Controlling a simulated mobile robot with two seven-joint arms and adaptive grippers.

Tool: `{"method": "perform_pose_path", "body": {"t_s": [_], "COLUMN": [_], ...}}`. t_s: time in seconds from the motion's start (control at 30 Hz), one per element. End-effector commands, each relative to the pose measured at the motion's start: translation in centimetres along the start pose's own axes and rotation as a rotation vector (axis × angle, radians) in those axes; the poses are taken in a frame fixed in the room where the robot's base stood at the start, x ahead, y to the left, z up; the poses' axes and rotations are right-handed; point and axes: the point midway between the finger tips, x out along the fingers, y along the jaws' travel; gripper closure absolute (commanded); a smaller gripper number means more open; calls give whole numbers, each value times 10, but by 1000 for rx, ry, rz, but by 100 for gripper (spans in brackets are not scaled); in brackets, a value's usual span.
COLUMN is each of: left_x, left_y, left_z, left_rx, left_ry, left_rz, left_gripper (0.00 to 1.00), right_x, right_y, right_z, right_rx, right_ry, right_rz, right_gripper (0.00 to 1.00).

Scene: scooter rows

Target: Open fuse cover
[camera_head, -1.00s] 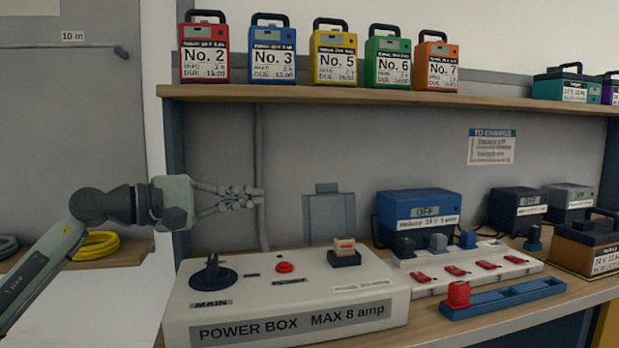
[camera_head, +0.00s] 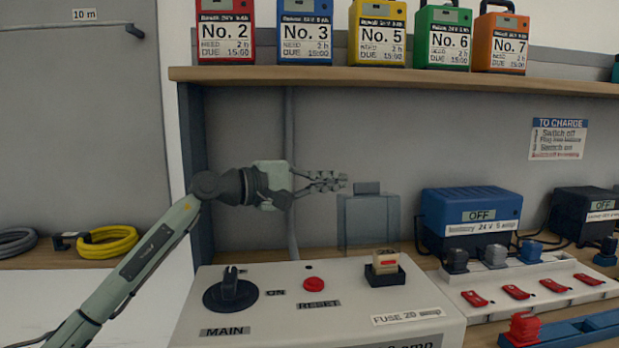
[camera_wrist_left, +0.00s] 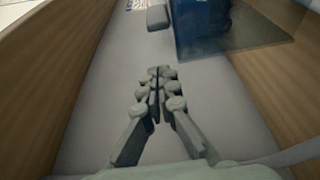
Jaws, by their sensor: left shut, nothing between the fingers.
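The fuse cover is a see-through grey panel (camera_head: 368,222) with a darker tab (camera_head: 367,188) on its top edge. It stands upright behind the fuse (camera_head: 386,264), which is uncovered on the power box (camera_head: 330,312). My left gripper (camera_head: 332,182) is shut and empty. Its fingertips point right, just left of the tab in the head view. In the left wrist view, the shut fingertips (camera_wrist_left: 158,73) are apart from the tab (camera_wrist_left: 157,17), which lies ahead of them. The see-through panel (camera_wrist_left: 235,35) is at the upper right there. My right gripper is not in view.
The main knob (camera_head: 230,290) and a red button (camera_head: 314,283) are on the power box. A blue charger (camera_head: 470,222) and a white socket strip (camera_head: 530,285) stand to the right. A shelf (camera_head: 400,80) with batteries runs above the gripper.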

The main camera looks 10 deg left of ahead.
Motion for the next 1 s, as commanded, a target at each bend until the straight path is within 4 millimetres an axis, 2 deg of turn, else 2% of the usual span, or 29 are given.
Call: {"method": "perform_pose_path", "body": {"t_s": [0.03, 0.2, 0.33, 0.83, 1.0], "left_x": [10, -1, -5, -6, -6], "left_y": [2, 1, 0, -2, -3], "left_z": [2, 24, 34, 38, 37], "left_rx": [-1, 3, 2, 9, 72], "left_ry": [-2, -1, 0, 0, 0], "left_rz": [-1, -1, -1, 2, 25], "left_gripper": [100, 100, 100, 100, 100], "right_x": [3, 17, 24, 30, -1], "right_y": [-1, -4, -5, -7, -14], "right_z": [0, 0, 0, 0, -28], "right_rx": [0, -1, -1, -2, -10], "right_ry": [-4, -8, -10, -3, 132], "right_rz": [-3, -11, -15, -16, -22], "right_gripper": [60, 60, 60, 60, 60]}}
